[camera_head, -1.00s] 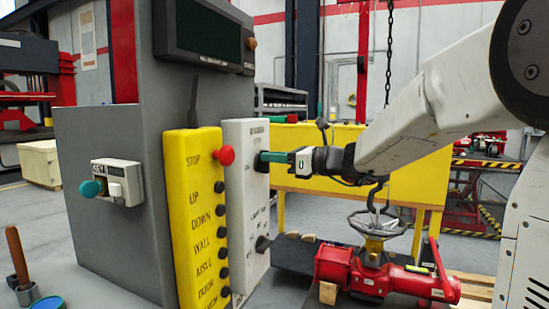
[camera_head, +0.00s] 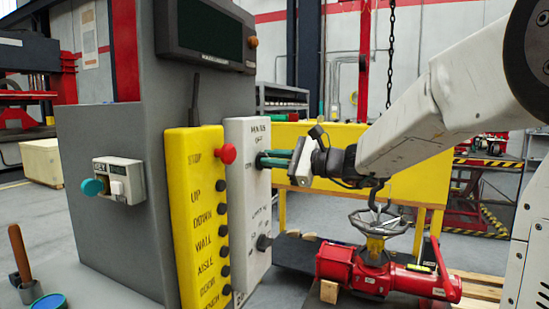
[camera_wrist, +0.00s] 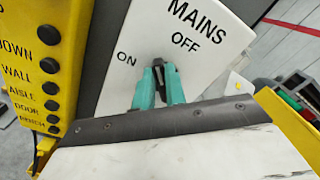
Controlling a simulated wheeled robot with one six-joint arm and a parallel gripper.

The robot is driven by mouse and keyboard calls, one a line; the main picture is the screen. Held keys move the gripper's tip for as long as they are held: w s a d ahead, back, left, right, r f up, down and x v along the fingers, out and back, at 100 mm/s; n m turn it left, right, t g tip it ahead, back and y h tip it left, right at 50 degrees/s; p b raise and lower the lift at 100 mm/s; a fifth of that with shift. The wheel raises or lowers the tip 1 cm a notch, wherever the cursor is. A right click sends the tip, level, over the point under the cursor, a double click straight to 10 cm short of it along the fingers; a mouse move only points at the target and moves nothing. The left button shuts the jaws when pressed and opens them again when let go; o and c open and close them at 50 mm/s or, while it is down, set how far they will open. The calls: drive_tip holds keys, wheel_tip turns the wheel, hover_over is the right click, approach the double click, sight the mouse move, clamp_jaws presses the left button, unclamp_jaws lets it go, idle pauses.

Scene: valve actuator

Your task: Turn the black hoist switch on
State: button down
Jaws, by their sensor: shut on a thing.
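A white panel (camera_head: 246,200) stands beside the yellow button box. In the wrist view the panel (camera_wrist: 210,70) reads MAINS, with ON at left and OFF at right. The black switch (camera_wrist: 158,66) below these words is between the teal fingertips of my gripper (camera_wrist: 158,80), which is shut on it. In the head view my gripper (camera_head: 262,160) reaches the panel's upper part from the right, and its fingers hide that switch. The switch's exact pointing is hard to tell. A second black switch (camera_head: 264,242) sits lower on the panel, apart from my gripper; its label is unreadable.
The yellow box (camera_head: 196,215) has a red stop button (camera_head: 226,153) and several black buttons close to the panel. A teal-knobbed switch (camera_head: 93,187) is on the grey cabinet at left. A red valve actuator (camera_head: 380,270) with a handwheel lies at lower right.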

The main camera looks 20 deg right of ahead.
drive_tip(key=shift+s+a+f+n, duration=0.1)
drive_tip(key=shift+f+n, duration=0.1)
drive_tip(key=shift+n, duration=1.25)
drive_tip(key=shift+s+a+f+n, duration=0.1)
drive_tip(key=shift+f+n, duration=0.15)
drive_tip(key=shift+n, duration=1.15)
drive_tip(key=shift+f+n, duration=0.2)
drive_tip(key=shift+n, duration=1.25)
drive_tip(key=c, duration=1.4)
unclamp_jaws()
drive_tip(key=shift+c, duration=0.2)
drive_tip(key=v, duration=0.7)
drive_tip(key=shift+s+d, duration=0.3)
drive_tip(key=shift+s, duration=0.05)
